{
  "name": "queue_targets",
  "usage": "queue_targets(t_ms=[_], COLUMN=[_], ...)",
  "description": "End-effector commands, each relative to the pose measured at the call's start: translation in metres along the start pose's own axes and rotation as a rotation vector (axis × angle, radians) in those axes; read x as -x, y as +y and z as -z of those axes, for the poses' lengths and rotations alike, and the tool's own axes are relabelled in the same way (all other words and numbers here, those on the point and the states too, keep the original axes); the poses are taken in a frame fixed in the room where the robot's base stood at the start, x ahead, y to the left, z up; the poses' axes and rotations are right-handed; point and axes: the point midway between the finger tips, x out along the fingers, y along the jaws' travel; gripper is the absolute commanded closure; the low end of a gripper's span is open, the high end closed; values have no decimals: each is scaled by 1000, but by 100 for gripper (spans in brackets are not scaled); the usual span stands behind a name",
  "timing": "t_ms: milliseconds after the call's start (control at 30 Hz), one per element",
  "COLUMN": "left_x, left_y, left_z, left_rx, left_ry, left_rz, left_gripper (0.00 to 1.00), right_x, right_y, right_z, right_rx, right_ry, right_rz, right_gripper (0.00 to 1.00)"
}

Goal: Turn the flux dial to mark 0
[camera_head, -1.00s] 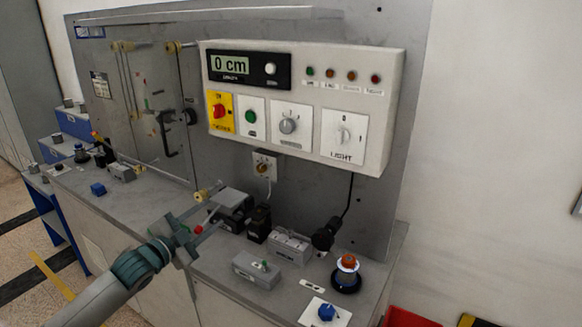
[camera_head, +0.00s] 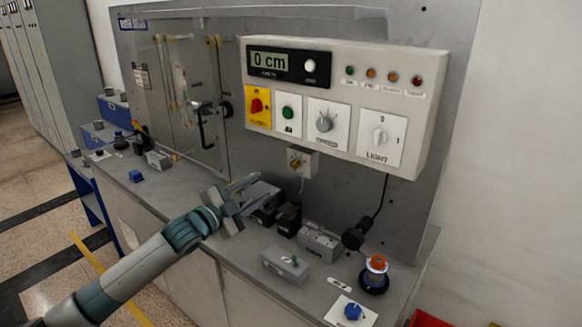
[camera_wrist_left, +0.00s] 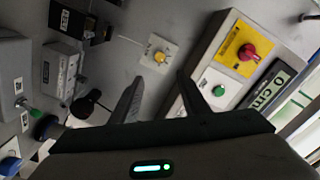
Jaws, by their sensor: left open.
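A small dial with a brass-yellow knob (camera_head: 295,164) sits on a white-faced box below the control panel. Its lettering is too small to read in the head view, so I cannot be sure it is the flux dial. In the wrist view the yellow knob (camera_wrist_left: 159,58) on its white plate lies beyond my fingertips, between their lines. My left gripper (camera_head: 256,192) is open and empty, lower left of this dial and apart from it. Its two fingers (camera_wrist_left: 163,82) also show in the wrist view. My right gripper is out of view.
The panel (camera_head: 436,107) carries a red switch, a green button, a speed dial, a light dial and a "0 cm" display. Grey and black boxes (camera_head: 320,241) stand on the bench below. A blue knob (camera_head: 352,311) and an orange-topped part (camera_head: 376,264) are at front right.

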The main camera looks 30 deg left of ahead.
Motion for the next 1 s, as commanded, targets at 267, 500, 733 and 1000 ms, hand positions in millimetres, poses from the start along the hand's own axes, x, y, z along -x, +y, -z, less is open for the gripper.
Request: queue_targets(t_ms=[267,500,733,1000], left_x=[-34,-65,-96,-132], left_y=[-3,-3,-3,-2], left_z=[2,2,2,2], left_rx=[1,0,1,-1], left_ry=[0,0,1,0], left_rz=[2,1,1,0], left_gripper=[58,58,58,58], right_x=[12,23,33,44], right_y=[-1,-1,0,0], right_z=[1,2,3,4], right_rx=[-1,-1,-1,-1], right_ry=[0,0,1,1], right_rz=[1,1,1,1], right_gripper=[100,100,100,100])
